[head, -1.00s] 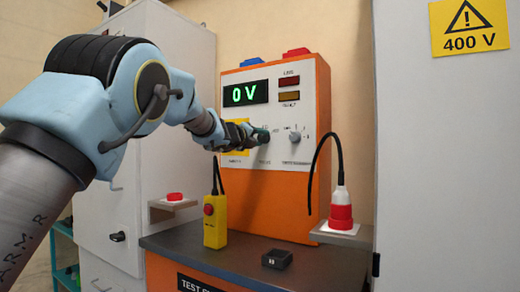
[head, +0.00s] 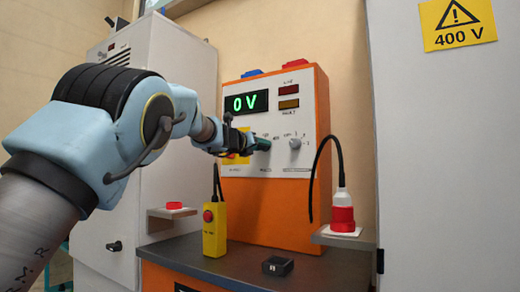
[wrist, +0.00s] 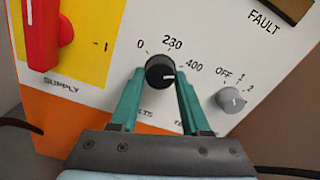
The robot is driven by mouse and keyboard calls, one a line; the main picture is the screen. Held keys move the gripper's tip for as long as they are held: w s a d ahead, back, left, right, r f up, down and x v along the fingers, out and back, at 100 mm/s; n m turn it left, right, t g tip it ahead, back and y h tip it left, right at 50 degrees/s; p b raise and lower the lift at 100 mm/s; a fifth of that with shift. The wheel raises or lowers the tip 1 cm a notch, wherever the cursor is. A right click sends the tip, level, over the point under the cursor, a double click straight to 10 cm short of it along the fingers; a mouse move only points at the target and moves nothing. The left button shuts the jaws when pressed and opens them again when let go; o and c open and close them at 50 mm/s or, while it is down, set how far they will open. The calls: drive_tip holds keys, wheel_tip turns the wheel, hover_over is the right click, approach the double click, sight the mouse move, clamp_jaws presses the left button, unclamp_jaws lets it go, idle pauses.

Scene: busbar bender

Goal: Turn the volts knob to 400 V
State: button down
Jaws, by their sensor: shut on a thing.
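The black volts knob (wrist: 160,73) is on the white panel (wrist: 210,40), with 0, 230 and 400 printed around it. Its white mark points right, roughly toward the 400 side; I cannot tell its exact alignment. My gripper (wrist: 160,92) is shut on the knob, one teal finger on each side. In the head view my gripper (head: 258,144) reaches the panel and hides most of the knob. The green display (head: 245,103) reads 0 V.
A red supply switch (wrist: 42,35) on yellow is left of the knob; a grey selector (wrist: 231,100) is right. Below are a yellow pendant (head: 214,232), a small black box (head: 278,266) and a red-white plug (head: 342,212) with a black cable.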

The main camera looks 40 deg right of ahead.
idle(0.3)
drive_tip(key=shift+c, duration=1.8)
unclamp_jaws()
drive_tip(key=b+v, duration=0.3)
drive_tip(key=v, duration=0.7)
drive_tip(key=shift+a, duration=0.35)
